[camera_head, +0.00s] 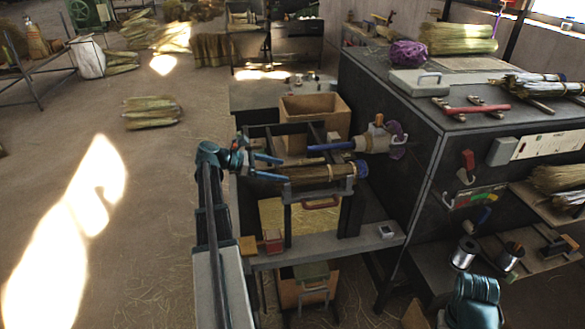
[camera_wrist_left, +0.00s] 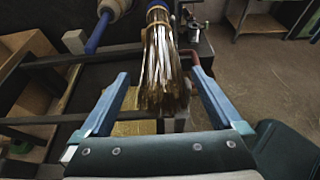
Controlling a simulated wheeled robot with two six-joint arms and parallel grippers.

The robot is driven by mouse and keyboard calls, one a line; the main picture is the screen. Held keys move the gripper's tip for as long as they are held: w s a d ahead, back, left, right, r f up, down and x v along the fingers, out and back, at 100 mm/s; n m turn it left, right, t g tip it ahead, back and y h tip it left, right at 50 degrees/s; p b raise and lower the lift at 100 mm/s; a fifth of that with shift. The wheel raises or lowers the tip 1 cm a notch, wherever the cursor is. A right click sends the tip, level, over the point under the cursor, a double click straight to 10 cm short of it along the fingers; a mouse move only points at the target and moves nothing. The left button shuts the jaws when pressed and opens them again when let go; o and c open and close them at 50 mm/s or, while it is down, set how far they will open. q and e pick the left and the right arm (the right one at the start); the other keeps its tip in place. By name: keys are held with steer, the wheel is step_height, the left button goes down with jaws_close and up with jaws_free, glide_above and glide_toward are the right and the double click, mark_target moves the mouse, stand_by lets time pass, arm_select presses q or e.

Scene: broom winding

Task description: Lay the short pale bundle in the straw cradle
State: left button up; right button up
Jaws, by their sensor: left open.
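A short straw bundle (camera_head: 318,174) lies level across the winding frame at the middle of the head view. It has a tan band and a dark blue end at its right. In the left wrist view the bundle (camera_wrist_left: 162,70) shows its loose straw ends toward me. My left gripper (camera_head: 284,169) is open at the bundle's left end, and its two blue fingers point right. In the left wrist view the fingers stand either side of the straw ends with visible gaps. I cannot tell which support is the straw cradle. My right gripper is out of view.
A blue-tipped spindle (camera_head: 340,146) is just behind the bundle. A cardboard box (camera_head: 315,108) stands behind the frame. A red-handled clamp (camera_head: 320,204) is in front below. A dark cabinet (camera_head: 390,140) blocks the right. More straw (camera_head: 152,112) lies left on open floor.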

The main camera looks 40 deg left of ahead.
arm_select(q)
steer(key=p+v, duration=0.1)
steer(key=v, duration=0.4)
steer(key=shift+s+a+r, duration=0.15)
steer(key=shift+s+a, duration=0.1)
steer(key=shift+s, duration=0.05)
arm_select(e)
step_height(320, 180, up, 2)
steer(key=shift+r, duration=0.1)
arm_select(q)
steer(key=shift+s, duration=0.1)
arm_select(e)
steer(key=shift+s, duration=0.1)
